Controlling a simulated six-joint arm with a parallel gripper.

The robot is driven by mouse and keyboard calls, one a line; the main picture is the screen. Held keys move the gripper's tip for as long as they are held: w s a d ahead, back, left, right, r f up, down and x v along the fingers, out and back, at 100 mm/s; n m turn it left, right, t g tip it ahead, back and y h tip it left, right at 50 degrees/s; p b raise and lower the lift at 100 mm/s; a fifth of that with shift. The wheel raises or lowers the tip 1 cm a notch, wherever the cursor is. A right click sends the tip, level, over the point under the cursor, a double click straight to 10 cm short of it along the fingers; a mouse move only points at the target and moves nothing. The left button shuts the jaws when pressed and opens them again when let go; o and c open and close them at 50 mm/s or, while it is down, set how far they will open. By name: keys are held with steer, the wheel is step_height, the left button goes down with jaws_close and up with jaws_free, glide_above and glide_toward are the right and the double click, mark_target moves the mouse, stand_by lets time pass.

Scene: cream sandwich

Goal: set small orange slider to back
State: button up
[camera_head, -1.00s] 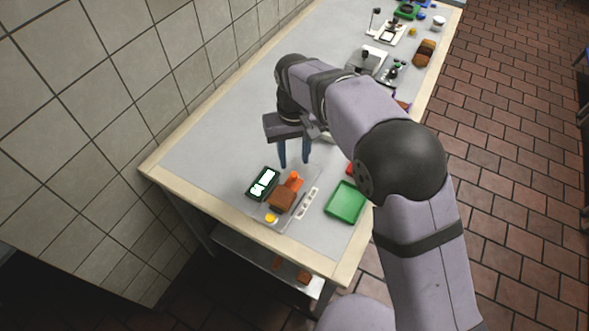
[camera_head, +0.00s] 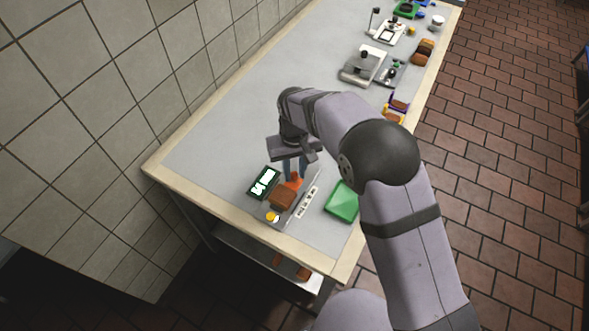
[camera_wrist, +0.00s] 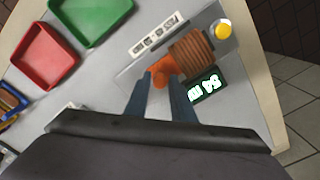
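The device, a clear plate (camera_head: 266,226), lies near the table's near end. The small orange slider (camera_head: 294,180) is on it, directly behind a brown ribbed block (camera_head: 284,197); both also show in the wrist view, the slider (camera_wrist: 162,71) beside the block (camera_wrist: 191,50). My gripper (camera_head: 295,177) points down at the slider. In the wrist view, its two blue fingers (camera_wrist: 161,80) are apart, one on each side of the orange part. I cannot tell whether they touch it. The fingers hide part of the slider.
A dark display (camera_head: 263,183) with white figures and a yellow button (camera_head: 272,216) are on the device. A green tray (camera_head: 342,203) is further right; a red tray (camera_wrist: 46,57) shows in the wrist view. The left tabletop is clear.

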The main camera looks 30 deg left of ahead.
jaws_close()
steer(key=shift+w, duration=1.5)
steer(key=shift+r, duration=0.15)
steer(key=o, duration=0.5)
jaws_free()
steer(key=shift+w, duration=0.15)
step_height(320, 180, up, 7)
steer(key=b, duration=0.2)
steer(key=shift+r+b, duration=0.15)
steer(key=shift+b, duration=0.25)
